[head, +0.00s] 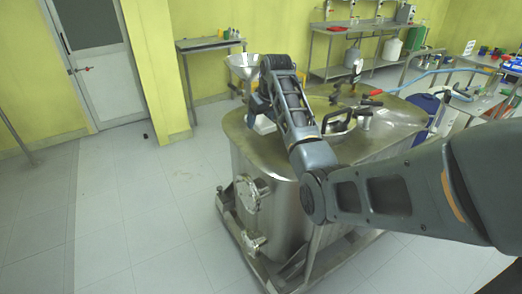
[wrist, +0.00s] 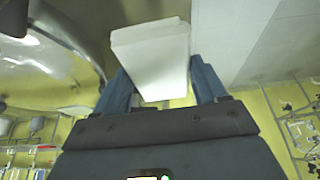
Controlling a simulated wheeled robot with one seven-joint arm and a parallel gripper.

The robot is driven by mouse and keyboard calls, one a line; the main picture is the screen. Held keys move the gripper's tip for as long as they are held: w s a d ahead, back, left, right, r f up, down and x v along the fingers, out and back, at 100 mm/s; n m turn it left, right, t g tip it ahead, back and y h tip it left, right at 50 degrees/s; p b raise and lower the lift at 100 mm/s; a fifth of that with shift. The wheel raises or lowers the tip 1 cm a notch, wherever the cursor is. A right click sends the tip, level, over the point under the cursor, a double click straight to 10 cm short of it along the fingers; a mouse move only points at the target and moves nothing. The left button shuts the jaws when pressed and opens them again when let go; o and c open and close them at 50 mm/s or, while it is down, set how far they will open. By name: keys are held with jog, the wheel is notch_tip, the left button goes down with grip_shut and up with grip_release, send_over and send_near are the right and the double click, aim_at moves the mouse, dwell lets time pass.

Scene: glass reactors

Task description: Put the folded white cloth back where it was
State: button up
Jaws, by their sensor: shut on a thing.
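The folded white cloth (wrist: 152,55) is a flat white block in the wrist view, between the two blue fingers of my gripper (wrist: 160,78). The fingers are shut on it from both sides. In the head view, a white bit of the cloth (head: 264,125) shows below the end of my arm, by the left rim of the steel tank (head: 262,160). My forearm hides most of the gripper there. I cannot tell whether the cloth touches the tank top.
A metal funnel (head: 243,67) stands close behind my gripper. A hatch with a dark handle (head: 342,122) and red-handled valve parts (head: 374,93) rise from the tank top. A narrow side table (head: 208,43) stands by the wall.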

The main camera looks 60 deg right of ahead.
aim_at(268, 125)
jog(key=shift+s+d+f, duration=0.15)
jog(key=shift+d+f, duration=0.05)
jog(key=shift+f, duration=0.15)
notch_tip(268, 125, down, 9)
jog(key=shift+f+p, duration=0.1)
jog(key=shift+p, duration=0.55)
jog(key=shift+f, duration=0.1)
jog(key=o, duration=1)
jog(key=v, duration=1.2)
jog(key=shift+r, duration=0.25)
